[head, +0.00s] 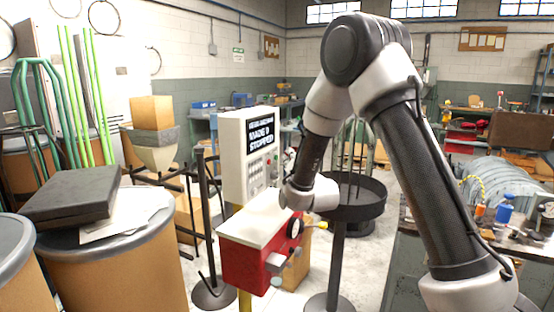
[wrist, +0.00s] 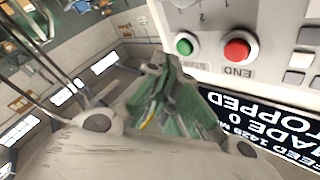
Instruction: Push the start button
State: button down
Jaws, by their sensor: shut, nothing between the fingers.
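The green start button (wrist: 187,44) is round and sits in a pale collar on the white control panel (wrist: 270,20), at the top of the wrist view. The panel appears upside down there. Beside it, to the right, is the red end button (wrist: 236,51). In the head view the white control box (head: 236,160) stands over the red machine body, and the button is too small to tell. My gripper (head: 287,165) is shut and empty, close to the right side of the control box, partly hidden by my wrist. Contact with the start button is not visible.
The box's screen (head: 261,133) shows text including "STOPPED". A round dark tray (head: 345,207) on a post stands to the right. A drum (head: 110,275) stands at the left.

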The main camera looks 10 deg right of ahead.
jog(key=shift+w+a, duration=0.25)
jog(key=shift+a, duration=0.1)
jog(key=shift+w+a, duration=0.2)
jog(key=shift+a, duration=0.1)
dwell(0.7)
dwell(0.3)
jog(key=shift+s+d, duration=0.45)
jog(key=shift+d, duration=0.2)
jog(key=s+d, duration=0.1)
jog(key=d, duration=0.1)
jog(key=s+d, duration=0.2)
dwell(0.4)
jog(key=shift+f, duration=0.1)
dwell(0.4)
